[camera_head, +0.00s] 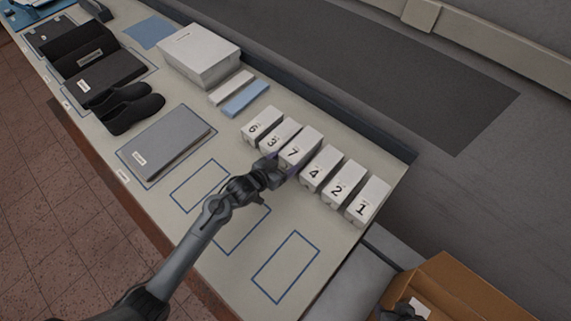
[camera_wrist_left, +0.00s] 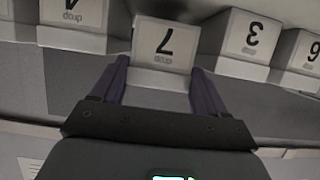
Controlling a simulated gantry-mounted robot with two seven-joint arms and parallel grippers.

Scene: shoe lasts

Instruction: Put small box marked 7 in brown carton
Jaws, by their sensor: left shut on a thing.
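The small white box marked 7 (camera_head: 302,146) is in the row of numbered boxes on the table, between the boxes marked 3 and 4. It also shows upside down in the left wrist view (camera_wrist_left: 166,45), between the two fingers. My left gripper (camera_head: 280,170) is shut on this box; I cannot tell whether the box is clear of the table. The brown carton (camera_head: 468,287) is at the bottom right, cut off by the picture edge. A dark part of what looks like my right gripper (camera_head: 404,312) shows at its near side; its fingers are not clear.
Boxes marked 6 (camera_head: 262,121), 3 (camera_head: 280,134), 4 (camera_head: 321,167), 2 (camera_head: 343,180) and 1 (camera_head: 368,201) stand close by. Blue outlined rectangles in front are empty. A grey box (camera_head: 166,143), black shoes (camera_head: 130,107) and a white box (camera_head: 199,55) lie farther left.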

